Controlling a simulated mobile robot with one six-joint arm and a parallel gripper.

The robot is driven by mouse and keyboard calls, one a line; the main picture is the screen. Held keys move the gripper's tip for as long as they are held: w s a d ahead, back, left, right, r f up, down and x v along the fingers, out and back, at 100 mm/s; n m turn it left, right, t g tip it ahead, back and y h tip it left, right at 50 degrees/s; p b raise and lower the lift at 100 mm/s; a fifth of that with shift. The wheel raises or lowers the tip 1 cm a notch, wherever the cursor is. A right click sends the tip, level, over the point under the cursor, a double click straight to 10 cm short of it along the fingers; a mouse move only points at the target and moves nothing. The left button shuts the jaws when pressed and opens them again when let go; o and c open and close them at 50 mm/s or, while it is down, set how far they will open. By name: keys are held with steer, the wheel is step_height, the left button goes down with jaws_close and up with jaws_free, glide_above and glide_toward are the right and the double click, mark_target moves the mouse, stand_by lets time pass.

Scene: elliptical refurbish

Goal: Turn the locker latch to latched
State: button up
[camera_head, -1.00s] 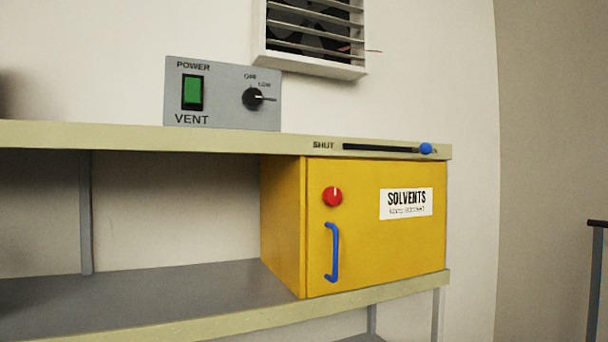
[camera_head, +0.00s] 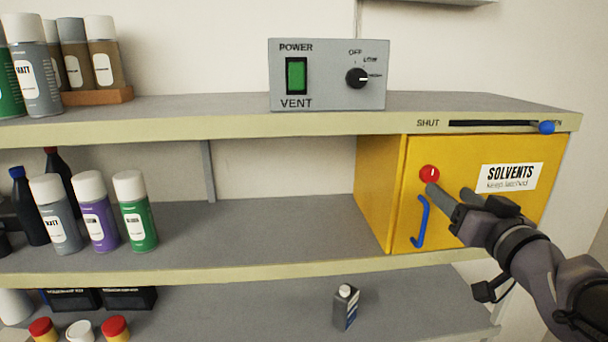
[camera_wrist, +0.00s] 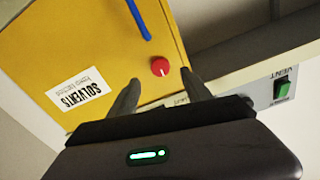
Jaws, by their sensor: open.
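The yellow solvents locker (camera_head: 470,220) stands at the right of the middle shelf, its door closed. A round red latch knob (camera_head: 429,174) with a white mark, roughly upright in the head view, sits at the upper left of the door. The knob also shows in the wrist view (camera_wrist: 160,67). A blue handle (camera_head: 420,222) is below it. My gripper (camera_head: 450,190) is open in front of the door. In the wrist view its two fingers (camera_wrist: 160,88) are spread, with the knob in the gap just past the tips. I cannot tell whether a finger touches it.
A slider with a blue knob (camera_head: 546,127) sits on the shelf edge above the locker. A grey vent control box (camera_head: 328,97) stands on the top shelf. Spray cans (camera_head: 140,215) stand at the left, and a small carton (camera_head: 345,307) is on the lower shelf.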

mark_target(432, 177)
steer(key=w, duration=0.7)
steer(key=shift+w+a, duration=0.1)
steer(key=shift+r, duration=0.1)
jaws_close()
